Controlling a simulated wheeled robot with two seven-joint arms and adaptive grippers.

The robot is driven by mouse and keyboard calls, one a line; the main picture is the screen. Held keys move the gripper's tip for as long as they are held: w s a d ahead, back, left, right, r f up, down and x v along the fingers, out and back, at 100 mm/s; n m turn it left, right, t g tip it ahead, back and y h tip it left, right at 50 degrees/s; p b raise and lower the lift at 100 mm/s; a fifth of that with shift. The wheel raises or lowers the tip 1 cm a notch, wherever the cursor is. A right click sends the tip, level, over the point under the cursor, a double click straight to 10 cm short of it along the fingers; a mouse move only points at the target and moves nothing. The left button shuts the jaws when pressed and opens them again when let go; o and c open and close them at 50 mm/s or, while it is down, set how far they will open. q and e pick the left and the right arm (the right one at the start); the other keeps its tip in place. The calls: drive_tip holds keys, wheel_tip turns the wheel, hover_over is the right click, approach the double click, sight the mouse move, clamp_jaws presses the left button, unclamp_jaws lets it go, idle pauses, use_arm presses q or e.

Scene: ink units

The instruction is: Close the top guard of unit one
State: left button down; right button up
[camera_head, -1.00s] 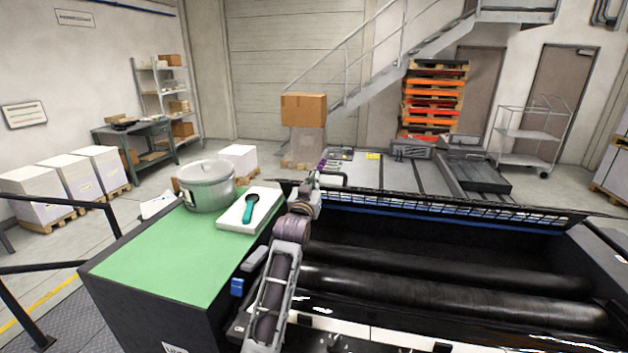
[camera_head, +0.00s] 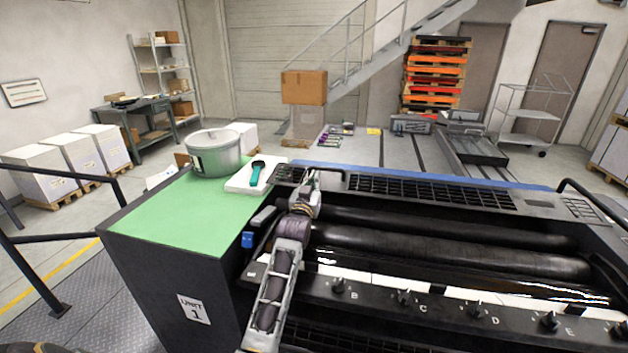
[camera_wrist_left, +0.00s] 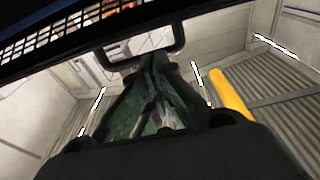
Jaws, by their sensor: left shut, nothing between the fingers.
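Unit one's top guard (camera_head: 430,190) is a long black frame with mesh panels, along the far side of the black rollers (camera_head: 440,248). The rollers show uncovered in front of it. My left gripper (camera_head: 312,178) is shut and empty at the guard's left end, beside a dark bar. In the left wrist view, the guard's mesh (camera_wrist_left: 50,40) crosses the upper left. A dark U-shaped handle (camera_wrist_left: 178,42) stands at the tips of my left gripper (camera_wrist_left: 150,62); I cannot tell whether they touch. My right gripper is not in view.
The green top (camera_head: 170,215) of the unit's side cabinet holds a grey pot (camera_head: 215,158) and a white pad (camera_head: 240,183) with a teal-handled tool (camera_head: 257,173). Knobs (camera_head: 405,298) line the front panel. Black railings (camera_head: 65,237) stand at left.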

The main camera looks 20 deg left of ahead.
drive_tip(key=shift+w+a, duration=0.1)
use_arm(q)
drive_tip(key=v, duration=1.2)
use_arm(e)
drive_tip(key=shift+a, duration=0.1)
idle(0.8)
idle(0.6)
use_arm(q)
wheel_tip(320, 180, up, 9)
drive_tip(key=p, duration=0.9)
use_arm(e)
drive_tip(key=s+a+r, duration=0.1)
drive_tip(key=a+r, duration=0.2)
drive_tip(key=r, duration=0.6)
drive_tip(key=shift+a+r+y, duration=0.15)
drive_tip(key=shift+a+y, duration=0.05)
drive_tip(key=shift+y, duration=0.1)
